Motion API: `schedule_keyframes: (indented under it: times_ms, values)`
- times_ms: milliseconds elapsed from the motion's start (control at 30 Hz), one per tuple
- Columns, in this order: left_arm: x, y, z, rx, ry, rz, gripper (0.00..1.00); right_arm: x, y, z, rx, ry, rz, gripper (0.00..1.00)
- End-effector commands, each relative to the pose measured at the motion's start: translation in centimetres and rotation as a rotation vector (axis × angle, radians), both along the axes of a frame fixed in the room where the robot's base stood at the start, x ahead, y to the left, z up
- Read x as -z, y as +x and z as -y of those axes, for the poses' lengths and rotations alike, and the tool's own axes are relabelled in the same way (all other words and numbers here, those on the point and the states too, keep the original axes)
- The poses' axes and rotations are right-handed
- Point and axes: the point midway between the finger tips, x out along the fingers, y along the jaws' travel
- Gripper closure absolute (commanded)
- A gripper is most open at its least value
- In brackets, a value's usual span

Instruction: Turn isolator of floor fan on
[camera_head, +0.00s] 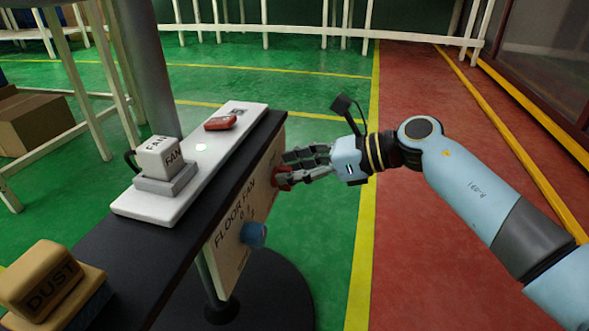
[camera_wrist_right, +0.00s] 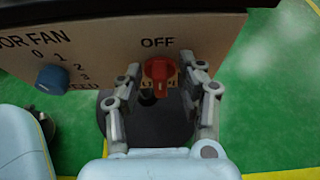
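The floor fan panel (camera_head: 232,222) is a cream board on the front of the dark bench, lettered FLOOR FAN. Its red isolator knob (camera_wrist_right: 158,70) sits under the word OFF in the right wrist view, its grip roughly upright. The knob also shows partly in the head view (camera_head: 283,181), mostly behind my fingers. My right gripper (camera_wrist_right: 160,72) is at the panel with one finger on each side of the knob. Small gaps seem to show between fingers and knob, so it looks open around it. Lettering below the knob is partly hidden. My left gripper is not in view.
A blue speed knob (camera_head: 254,234) is on the same panel. On the bench top, a white board (camera_head: 200,160) bears a FAN block (camera_head: 160,157) and a red item (camera_head: 220,123). A DUST block (camera_head: 42,277) is at lower left. The floor on the right is clear.

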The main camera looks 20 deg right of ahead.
Motion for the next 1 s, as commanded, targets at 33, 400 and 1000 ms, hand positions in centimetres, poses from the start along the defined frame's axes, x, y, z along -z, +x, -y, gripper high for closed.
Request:
schedule_keyframes:
  times_ms: [33,400,1000]
  values:
    - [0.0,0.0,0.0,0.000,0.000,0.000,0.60,0.0,0.0,0.0,0.000,0.000,0.000,0.62]
    - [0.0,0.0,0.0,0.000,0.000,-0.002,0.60,0.0,0.0,0.0,0.000,0.000,0.000,1.00]
    - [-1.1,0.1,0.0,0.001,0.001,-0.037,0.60,-0.1,0.3,0.2,0.000,0.079,-0.115,1.00]
